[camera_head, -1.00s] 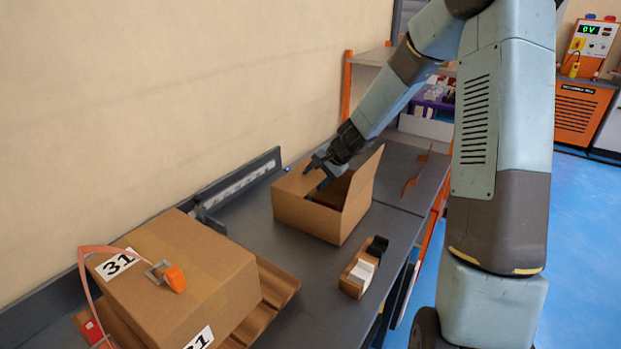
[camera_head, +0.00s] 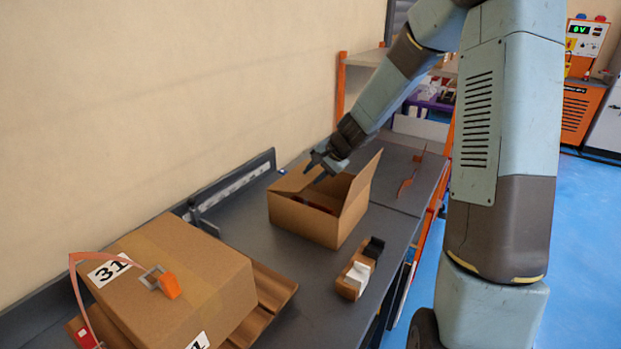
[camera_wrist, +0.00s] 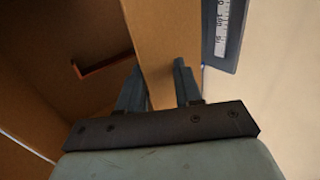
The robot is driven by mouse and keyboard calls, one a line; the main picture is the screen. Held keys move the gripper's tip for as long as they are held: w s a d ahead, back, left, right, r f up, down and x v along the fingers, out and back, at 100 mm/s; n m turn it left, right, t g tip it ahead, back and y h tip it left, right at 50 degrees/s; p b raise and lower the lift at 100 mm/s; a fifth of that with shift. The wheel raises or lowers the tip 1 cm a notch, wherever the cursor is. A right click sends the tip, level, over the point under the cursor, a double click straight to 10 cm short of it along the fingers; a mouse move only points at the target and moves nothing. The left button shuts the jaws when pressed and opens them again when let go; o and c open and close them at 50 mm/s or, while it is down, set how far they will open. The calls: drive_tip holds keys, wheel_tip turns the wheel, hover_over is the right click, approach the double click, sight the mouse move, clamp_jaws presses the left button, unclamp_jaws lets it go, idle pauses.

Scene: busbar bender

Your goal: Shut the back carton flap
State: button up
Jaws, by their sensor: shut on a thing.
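The open brown carton (camera_head: 305,222) stands on the grey bench. Its back flap (camera_head: 289,182) is along the wall side and stands tilted up, not lying flat over the opening. My gripper (camera_head: 316,168) is at this flap. In the wrist view the fingers of my gripper (camera_wrist: 160,78) are on either side of the cardboard flap (camera_wrist: 162,40), shut on it. The right-hand flap (camera_head: 361,190) stands up, leaning outward. The carton is open on top, and a dark red bent piece (camera_wrist: 100,65) shows inside.
A small wooden holder (camera_head: 350,283) with white and black blocks is at the right. A rail with a scale (camera_head: 235,185) runs along the wall.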

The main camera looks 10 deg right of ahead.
drive_tip(key=v, duration=1)
drive_tip(key=shift+d+r, duration=0.2)
drive_tip(key=shift+d, duration=0.05)
